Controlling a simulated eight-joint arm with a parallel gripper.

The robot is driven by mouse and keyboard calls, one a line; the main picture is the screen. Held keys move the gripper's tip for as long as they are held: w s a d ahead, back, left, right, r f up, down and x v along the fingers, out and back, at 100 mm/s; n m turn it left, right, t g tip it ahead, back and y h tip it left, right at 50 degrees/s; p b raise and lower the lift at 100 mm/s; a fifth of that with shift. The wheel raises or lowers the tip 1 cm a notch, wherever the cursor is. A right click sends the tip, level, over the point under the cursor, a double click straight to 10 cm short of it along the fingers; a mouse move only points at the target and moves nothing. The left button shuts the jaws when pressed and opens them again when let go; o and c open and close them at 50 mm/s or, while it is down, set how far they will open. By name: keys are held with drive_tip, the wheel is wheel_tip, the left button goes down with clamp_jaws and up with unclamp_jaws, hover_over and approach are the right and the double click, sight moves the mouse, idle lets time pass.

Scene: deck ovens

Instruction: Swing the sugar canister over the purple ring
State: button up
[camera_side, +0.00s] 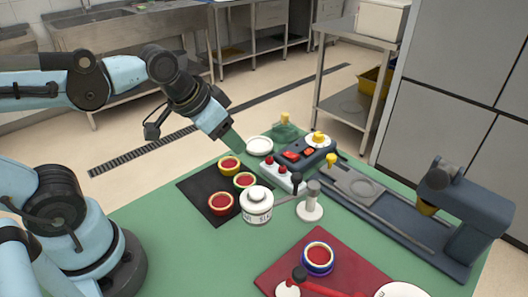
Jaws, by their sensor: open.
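The white canister (257,206) with dark lettering and a round lid stands upright on the green table, at the right edge of a black mat. I take it for the sugar canister; its label is too small to read fully. A blue-purple rimmed round dish (318,259) with red inside sits on the red board. I cannot make out a separate purple ring; whether this rim is it, I cannot tell. My gripper (237,143) points down over the table's far left part, behind and apart from the canister. It is open, and nothing shows held in it.
Several small red-filled bowls (221,203) sit on the black mat (197,186). A white-and-grey handled tool (310,203) stands right of the canister. A control box (298,157) with knobs and a long dark slide machine (395,222) fill the right side. The front-left table top is clear.

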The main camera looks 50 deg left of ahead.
drive_tip(key=w+d+r+m+g, duration=0.3)
drive_tip(key=w+d+r+m, duration=0.1)
drive_tip(key=d+r+m, duration=0.25)
drive_tip(key=m+g, duration=0.3)
drive_tip(key=m, duration=0.2)
approach(297, 175)
drive_tip(key=shift+n, duration=0.25)
drive_tip(key=shift+d+f, duration=0.2)
drive_tip(key=shift+f, duration=4.05)
clamp_jaws()
